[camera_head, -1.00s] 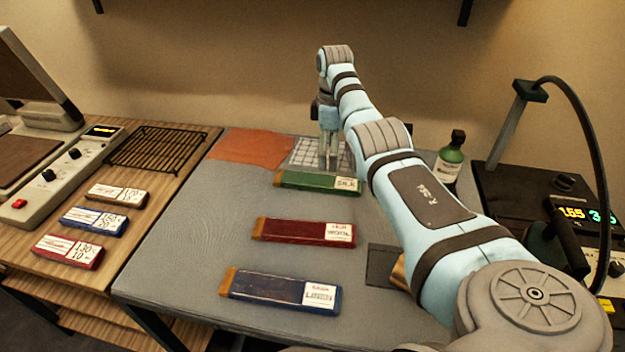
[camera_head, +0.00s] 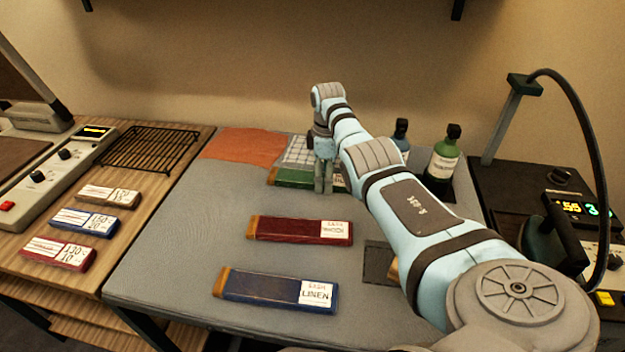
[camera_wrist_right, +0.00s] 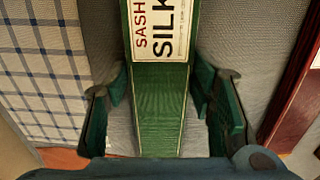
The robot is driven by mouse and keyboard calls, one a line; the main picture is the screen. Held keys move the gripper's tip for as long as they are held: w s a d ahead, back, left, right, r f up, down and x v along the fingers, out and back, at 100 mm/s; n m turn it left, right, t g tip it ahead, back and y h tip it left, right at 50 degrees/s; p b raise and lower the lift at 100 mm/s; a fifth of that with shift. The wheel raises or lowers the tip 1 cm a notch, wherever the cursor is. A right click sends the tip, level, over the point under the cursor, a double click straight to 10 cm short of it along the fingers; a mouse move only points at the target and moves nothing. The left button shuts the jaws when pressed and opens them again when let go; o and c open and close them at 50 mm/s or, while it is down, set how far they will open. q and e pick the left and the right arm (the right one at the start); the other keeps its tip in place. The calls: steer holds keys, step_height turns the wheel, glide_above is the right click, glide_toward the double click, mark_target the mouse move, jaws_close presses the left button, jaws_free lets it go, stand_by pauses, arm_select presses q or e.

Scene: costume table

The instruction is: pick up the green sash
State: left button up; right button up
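The green sash (camera_head: 293,177) is a flat green bar with a white label, lying on the grey table at the back middle. In the right wrist view the sash (camera_wrist_right: 160,112) runs between the fingers, its label reading "SASH SILK". My right gripper (camera_head: 324,186) is lowered over the sash and hides part of it in the head view. In the right wrist view the gripper (camera_wrist_right: 165,105) is open, one finger on each side of the sash, with gaps visible. My left gripper is not in view.
A dark red sash (camera_head: 300,230) and a blue linen sash (camera_head: 277,289) lie nearer on the grey table (camera_head: 175,250). Behind are an orange cloth (camera_head: 243,146) and checked cloth (camera_head: 298,151).

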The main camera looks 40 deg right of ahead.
steer(key=shift+c, duration=0.7)
steer(key=shift+r, duration=0.5)
arm_select(q)
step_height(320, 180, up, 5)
steer(key=p, duration=0.4)
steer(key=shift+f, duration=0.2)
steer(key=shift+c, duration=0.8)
arm_select(e)
step_height(320, 180, up, 19)
steer(key=shift+d, duration=0.15)
